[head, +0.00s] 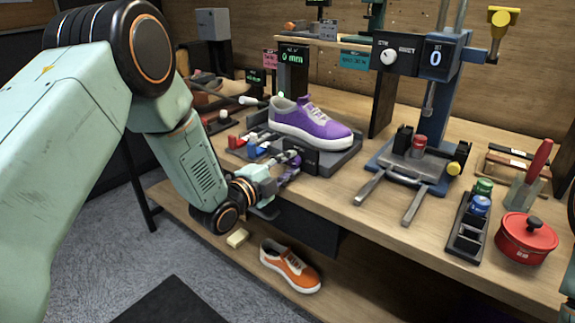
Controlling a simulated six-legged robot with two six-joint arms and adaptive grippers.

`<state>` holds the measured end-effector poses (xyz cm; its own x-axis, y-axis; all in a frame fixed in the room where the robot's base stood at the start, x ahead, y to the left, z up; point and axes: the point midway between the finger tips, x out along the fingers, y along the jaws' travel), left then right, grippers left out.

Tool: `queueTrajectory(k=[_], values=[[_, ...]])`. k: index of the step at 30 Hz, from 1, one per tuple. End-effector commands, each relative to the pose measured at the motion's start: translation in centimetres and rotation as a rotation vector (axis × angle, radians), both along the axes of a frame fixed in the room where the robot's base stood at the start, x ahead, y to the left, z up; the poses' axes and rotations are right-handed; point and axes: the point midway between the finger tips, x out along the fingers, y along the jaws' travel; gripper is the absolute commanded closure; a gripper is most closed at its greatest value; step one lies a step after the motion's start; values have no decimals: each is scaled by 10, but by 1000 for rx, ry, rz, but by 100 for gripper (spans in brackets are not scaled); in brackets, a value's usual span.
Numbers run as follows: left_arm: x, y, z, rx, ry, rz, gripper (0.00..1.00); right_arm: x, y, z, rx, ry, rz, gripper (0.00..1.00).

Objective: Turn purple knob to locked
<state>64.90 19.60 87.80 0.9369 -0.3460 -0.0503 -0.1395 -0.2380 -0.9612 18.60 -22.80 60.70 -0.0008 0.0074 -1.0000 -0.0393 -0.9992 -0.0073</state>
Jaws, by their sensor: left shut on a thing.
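The purple knob (289,174) shows at the front of the grey sneaker stand (345,160), on the near side of the workbench. My left gripper (287,167) is shut on the knob; its fingers and a dark block hide part of it. The knob's turn angle and any locked mark are too small to tell. A purple sneaker (318,127) with a white sole sits on top of the stand, toe to the right.
A red pot (526,238) and a can holder (468,225) are at the right. An orange sneaker (290,267) lies on the lower shelf.

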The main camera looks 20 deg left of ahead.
Motion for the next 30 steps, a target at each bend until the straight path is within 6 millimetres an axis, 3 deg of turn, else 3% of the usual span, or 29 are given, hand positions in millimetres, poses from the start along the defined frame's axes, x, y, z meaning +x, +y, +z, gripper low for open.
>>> queueTrajectory(k=[9,10,18,30], values=[[-1,-1,-2,1,5,-1,100,0,0,0,0,0,0,100],[-1,-1,-2,1,6,-2,70,0,0,0,0,0,0,100],[-1,-1,-2,1,5,-1,48,0,0,0,0,0,0,100],[-10,3,-3,1,11,-1,48,0,0,0,0,0,0,100]])
